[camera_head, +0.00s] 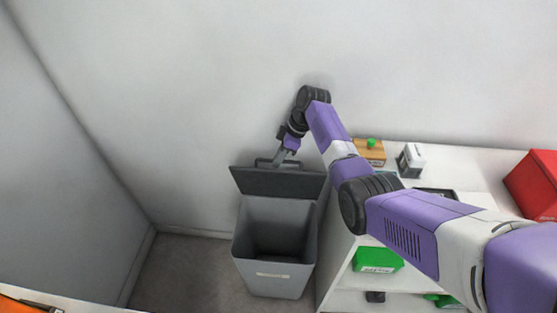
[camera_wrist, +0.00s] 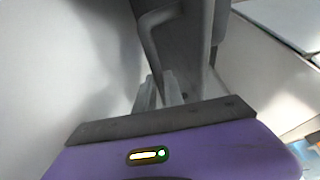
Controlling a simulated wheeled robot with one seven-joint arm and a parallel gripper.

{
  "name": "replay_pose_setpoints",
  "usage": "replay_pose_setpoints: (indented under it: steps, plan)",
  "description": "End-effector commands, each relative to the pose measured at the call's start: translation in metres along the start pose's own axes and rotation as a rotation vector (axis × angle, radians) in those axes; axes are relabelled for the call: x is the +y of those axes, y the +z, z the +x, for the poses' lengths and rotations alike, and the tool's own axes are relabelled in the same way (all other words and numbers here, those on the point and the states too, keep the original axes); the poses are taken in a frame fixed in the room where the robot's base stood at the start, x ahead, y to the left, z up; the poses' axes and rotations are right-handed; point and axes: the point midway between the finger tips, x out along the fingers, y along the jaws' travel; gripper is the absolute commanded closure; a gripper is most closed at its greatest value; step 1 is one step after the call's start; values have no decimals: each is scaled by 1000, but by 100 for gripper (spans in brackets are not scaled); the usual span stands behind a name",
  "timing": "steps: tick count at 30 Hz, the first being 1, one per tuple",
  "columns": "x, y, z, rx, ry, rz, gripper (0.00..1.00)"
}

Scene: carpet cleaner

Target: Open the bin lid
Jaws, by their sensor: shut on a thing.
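The grey bin (camera_head: 274,248) stands on the floor in the corner, left of the shelf unit, and its inside is visible from above. Its dark lid (camera_head: 280,183) is raised at the back, tilted up toward the wall. A handle (camera_head: 266,162) sits on the lid's upper edge; in the wrist view the dark handle (camera_wrist: 150,40) runs up from the fingers. My gripper (camera_head: 280,157) is shut on the lid handle. In the wrist view the fingertips (camera_wrist: 160,88) meet the handle's lower part; the exact contact is blurred.
A white shelf unit (camera_head: 440,165) stands right of the bin, close to it. On it are a wooden block with a green knob (camera_head: 370,152), a small box (camera_head: 411,160) and a red box (camera_head: 535,183). A green box (camera_head: 377,260) lies on a lower shelf. Walls close in behind and left.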

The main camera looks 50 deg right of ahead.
Motion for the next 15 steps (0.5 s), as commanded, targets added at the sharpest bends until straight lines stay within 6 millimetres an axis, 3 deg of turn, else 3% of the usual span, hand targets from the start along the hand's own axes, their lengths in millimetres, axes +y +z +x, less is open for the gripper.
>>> replay_pose_setpoints:
  steps: [1, 11, 12, 15]
  plan:
    - [-3, 7, 6, -11, -10, 7, 100]
    - [-4, 8, 7, -12, -11, 7, 100]
    - [-4, 8, 6, -12, -11, 7, 82]
    - [-3, 6, 5, -10, -9, 6, 66]
